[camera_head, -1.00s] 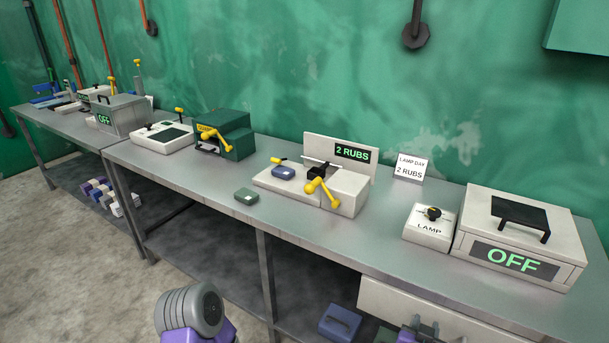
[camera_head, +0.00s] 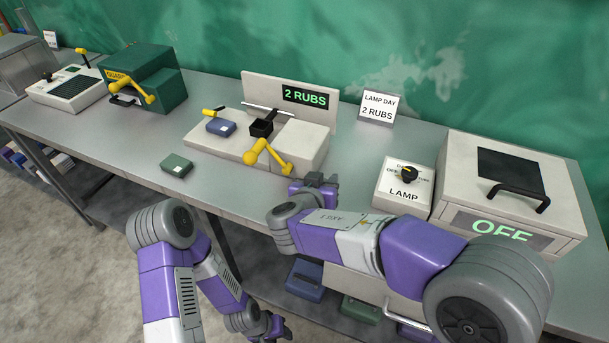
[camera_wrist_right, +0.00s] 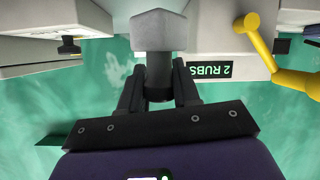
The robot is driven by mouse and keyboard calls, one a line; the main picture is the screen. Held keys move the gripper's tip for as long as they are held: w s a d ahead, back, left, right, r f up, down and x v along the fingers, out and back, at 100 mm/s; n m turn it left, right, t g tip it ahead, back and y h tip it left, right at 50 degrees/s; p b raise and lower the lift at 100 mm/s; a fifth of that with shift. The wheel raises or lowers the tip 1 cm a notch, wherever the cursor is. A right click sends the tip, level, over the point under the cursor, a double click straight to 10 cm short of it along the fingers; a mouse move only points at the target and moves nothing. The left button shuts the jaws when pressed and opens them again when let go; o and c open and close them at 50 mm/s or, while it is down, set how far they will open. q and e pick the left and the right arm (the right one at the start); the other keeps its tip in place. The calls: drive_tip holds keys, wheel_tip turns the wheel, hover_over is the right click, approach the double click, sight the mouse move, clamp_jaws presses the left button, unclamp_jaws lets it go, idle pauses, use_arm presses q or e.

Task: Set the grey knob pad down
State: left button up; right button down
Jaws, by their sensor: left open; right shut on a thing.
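The grey knob pad (camera_wrist_right: 158,32) is a pale grey block with a darker stem in the right wrist view. My right gripper (camera_wrist_right: 158,92) is shut on that stem. In the head view my right gripper (camera_head: 320,181) is at the bench's front edge, just right of the yellow-handled rubbing machine (camera_head: 300,145). The pad is hidden there, and I cannot tell whether it touches the bench (camera_head: 352,178). My left gripper (camera_head: 279,328) hangs low in front of the bench, open and empty.
A blue pad (camera_head: 221,127) lies on the machine and a green pad (camera_head: 176,166) on the bench to its left. The lamp switch box (camera_head: 402,188) and a lidded box reading OFF (camera_head: 508,190) stand to the right. Bare bench shows between machine and switch box.

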drive_tip(key=shift+f+b, duration=0.6)
drive_tip(key=shift+f, duration=2.4)
drive_tip(key=shift+f+b, duration=0.15)
drive_tip(key=shift+b, duration=0.2)
drive_tip(key=c, duration=0.8)
unclamp_jaws()
drive_tip(key=shift+r+p, duration=0.3)
drive_tip(key=shift+p, duration=0.2)
drive_tip(key=v, duration=1.2)
drive_tip(key=shift+f+p, duration=0.15)
drive_tip(key=shift+p, duration=0.25)
